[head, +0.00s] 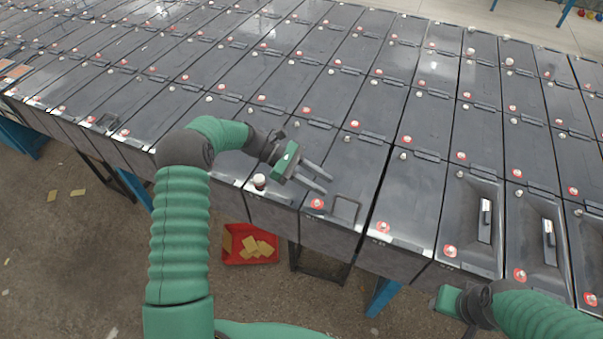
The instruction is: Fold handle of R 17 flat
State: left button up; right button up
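Rows of dark grey batteries fill a long bench; no R 17 label is readable. A thin dark rectangular handle (345,210) shows on top of a front-row battery (335,235). I cannot tell surely whether it lies flat or stands slightly raised. My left gripper (328,184) is above that front row, just up and left of the handle and apart from it. Its two fingers are spread with nothing between them. My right gripper (452,302) is low at the right, in front of the bench edge; its fingers are mostly hidden.
Two front-row batteries at the right have recesses with silver handles (485,220) (549,240). A white cap (260,181) stands up left of my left gripper. A red bin (250,245) with yellow pieces sits on the floor below the bench edge.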

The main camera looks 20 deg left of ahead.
pick_arm(q)
jog(key=b+v, duration=0.1)
jog(key=v, duration=0.6)
jog(key=shift+a, duration=0.4)
jog(key=shift+r, duration=0.1)
